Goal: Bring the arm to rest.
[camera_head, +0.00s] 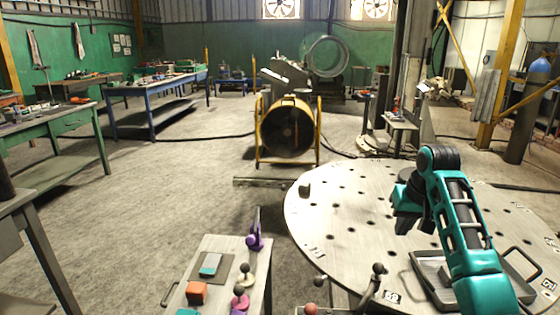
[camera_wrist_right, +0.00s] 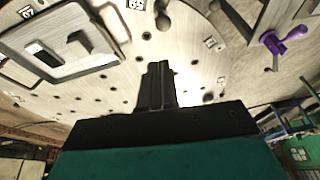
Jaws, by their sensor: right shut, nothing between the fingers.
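My right arm (camera_head: 464,215) is teal and black and comes in from the lower right, bent over the round table (camera_head: 345,215). My right gripper (camera_head: 404,224) hangs above the table's perforated top, apart from it as far as I can see. In the right wrist view its dark fingers (camera_wrist_right: 157,84) are together with nothing between them. My left gripper is not in view.
A grey tray (camera_head: 423,273) lies on the round table, partly hidden behind my right arm. A side table (camera_head: 222,245) holds an orange block (camera_head: 197,293) and a purple clamp (camera_head: 255,237).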

